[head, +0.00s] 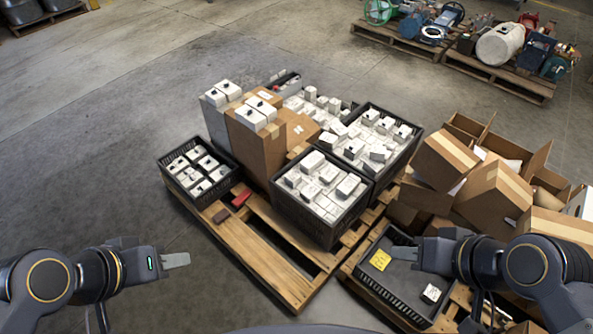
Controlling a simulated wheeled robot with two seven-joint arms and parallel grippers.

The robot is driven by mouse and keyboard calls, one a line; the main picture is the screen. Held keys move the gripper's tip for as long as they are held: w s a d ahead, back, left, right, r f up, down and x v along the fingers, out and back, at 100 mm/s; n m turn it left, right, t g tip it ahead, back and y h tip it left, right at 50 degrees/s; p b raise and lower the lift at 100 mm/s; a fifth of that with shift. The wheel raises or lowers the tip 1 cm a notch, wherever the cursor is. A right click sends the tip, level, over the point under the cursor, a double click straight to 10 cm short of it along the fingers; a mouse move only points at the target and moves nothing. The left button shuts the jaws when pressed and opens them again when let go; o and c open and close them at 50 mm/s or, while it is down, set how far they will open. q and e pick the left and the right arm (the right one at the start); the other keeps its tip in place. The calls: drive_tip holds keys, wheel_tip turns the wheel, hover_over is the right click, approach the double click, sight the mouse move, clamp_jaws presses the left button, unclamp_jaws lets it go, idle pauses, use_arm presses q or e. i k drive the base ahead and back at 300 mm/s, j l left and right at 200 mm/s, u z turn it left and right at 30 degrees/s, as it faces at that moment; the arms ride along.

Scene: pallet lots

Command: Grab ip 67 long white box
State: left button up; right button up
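Many small white boxes sit in black crates on a wooden pallet; no "ip 67" lettering is legible, so I cannot tell which is the named one. A longer white box (348,186) lies in the front middle crate (318,234). A single small white box with a dark mark (431,293) lies in the low dark crate (385,294) at the front right, with a yellow label (380,260). My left gripper (177,261) is over the floor left of the pallet, apart from any box. My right gripper (404,254) is above the low crate. Both are seen side-on, so their openings are unclear.
Tall cardboard boxes (252,148) with white boxes on top stand behind the left crate (172,187). Another full crate (376,152) stands at the back. Open cardboard boxes (493,196) pile up on the right. The pallet's front slats (262,262) are bare. Floor at left is clear.

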sight(314, 161)
drive_tip(key=j, duration=1.7)
drive_tip(key=i+j+z, duration=0.1)
drive_tip(key=i+j, duration=0.75)
drive_tip(key=i+l, duration=0.15)
drive_tip(key=i, duration=0.4)
